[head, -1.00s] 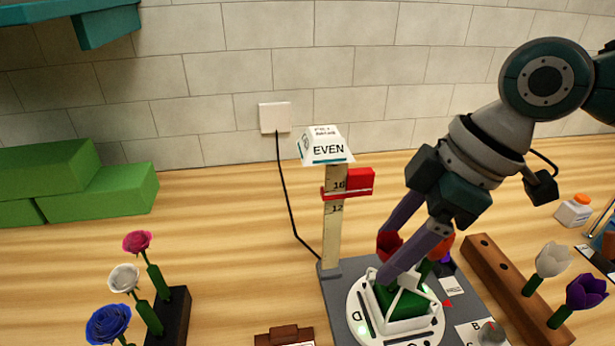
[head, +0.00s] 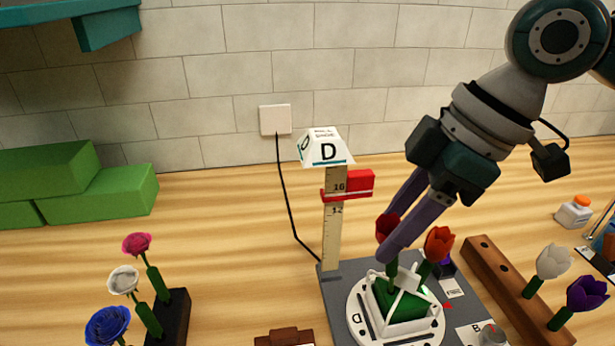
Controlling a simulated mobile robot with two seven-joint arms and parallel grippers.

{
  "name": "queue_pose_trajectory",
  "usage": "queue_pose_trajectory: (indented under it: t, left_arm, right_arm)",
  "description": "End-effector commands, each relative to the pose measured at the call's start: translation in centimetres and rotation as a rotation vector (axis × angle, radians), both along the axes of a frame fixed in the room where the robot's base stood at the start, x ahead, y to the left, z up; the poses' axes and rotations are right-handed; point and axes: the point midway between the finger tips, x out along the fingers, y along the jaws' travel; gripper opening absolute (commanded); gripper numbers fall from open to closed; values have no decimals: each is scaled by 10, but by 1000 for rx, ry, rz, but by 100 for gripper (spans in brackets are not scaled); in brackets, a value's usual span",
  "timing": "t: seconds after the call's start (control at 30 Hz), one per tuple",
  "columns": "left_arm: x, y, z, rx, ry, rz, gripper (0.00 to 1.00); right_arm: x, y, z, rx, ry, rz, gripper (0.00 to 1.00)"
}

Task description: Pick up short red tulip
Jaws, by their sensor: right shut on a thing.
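A red tulip (head: 384,227) with a green stem is in the head view, just right of the ruler post. My right gripper (head: 389,238) is shut on the red tulip, with one finger in front of it and the other behind. Its stem runs down toward the green block in the white holder (head: 407,325); I cannot tell whether its lower end is clear of the holder. An orange-red tulip (head: 438,244) stands right of it in the same holder. My left gripper is not in view.
The ruler post (head: 333,235) with a red slider (head: 352,185) and a sign reading "D" (head: 327,150) stands close left. A wooden rack (head: 510,290) with white and purple tulips is right. Roses stand in a black block (head: 178,310) at left.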

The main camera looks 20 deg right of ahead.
Motion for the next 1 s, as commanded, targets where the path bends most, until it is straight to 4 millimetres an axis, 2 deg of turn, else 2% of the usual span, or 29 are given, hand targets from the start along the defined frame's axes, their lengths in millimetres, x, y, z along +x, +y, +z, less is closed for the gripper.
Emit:
queue_pose_trajectory:
  t: [0.2,0.37,0.67,0.73,0.8,1.0]
  left_arm:
    - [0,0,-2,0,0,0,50]
    - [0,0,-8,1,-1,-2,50]
    - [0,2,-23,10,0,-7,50]
    - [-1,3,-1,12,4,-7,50]
    - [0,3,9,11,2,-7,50]
    - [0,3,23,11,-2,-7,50]
  right_arm:
    - [2,8,43,-1,-6,3,20]
    - [-33,14,37,-3,2,5,20]
    - [-108,32,35,-4,3,5,20]
    - [-116,34,47,-2,8,-3,20]
    - [-122,36,46,-2,8,-5,20]
    - [-133,39,42,1,4,-2,20]
